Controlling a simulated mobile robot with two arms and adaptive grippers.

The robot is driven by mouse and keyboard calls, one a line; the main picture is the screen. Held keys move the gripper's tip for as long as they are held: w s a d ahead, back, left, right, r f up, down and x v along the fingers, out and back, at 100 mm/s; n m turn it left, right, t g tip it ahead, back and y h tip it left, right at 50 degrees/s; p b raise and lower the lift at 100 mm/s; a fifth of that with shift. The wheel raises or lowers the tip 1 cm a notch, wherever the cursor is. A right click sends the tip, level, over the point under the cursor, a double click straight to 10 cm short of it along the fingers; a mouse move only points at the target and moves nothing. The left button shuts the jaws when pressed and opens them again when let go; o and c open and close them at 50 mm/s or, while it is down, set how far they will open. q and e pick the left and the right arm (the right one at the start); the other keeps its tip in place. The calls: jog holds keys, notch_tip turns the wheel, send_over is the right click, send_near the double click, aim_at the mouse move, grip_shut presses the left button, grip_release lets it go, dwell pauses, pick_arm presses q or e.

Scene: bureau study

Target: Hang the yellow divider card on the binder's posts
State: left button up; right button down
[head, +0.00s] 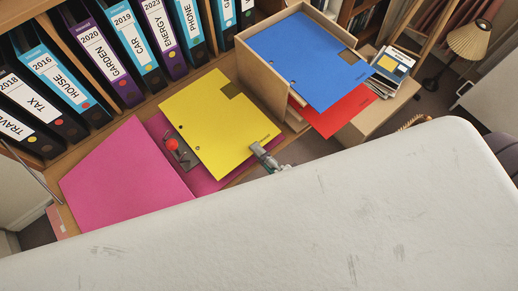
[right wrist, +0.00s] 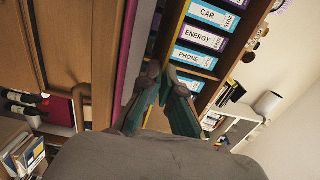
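The yellow divider card (head: 215,112) is tilted over the right part of the open pink binder (head: 120,172) in the head view. Two punched holes show along its left edge, close to the binder's metal mechanism with a red knob (head: 172,144). I cannot make out the posts clearly. My right gripper (head: 262,152) is at the card's lower right edge. In the right wrist view my right fingers (right wrist: 163,80) close on the card, a thin yellow strip seen edge-on (right wrist: 173,42). The pink binder edge (right wrist: 126,58) runs beside it. My left gripper is not in view.
Upright labelled binders (head: 105,65) line the back of the desk. A wooden holder (head: 262,78) with a blue card (head: 315,60) and a red card (head: 340,112) stands right of the yellow card. A pale part of mine covers the front of the head view.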

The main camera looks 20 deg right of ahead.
jog(key=shift+f, duration=0.2)
dwell(0.6)
jog(key=c, duration=1.7)
grip_release()
jog(key=shift+s, duration=0.2)
jog(key=shift+v, duration=1.6)
jog(key=shift+o, duration=1.4)
jog(key=shift+w, duration=0.1)
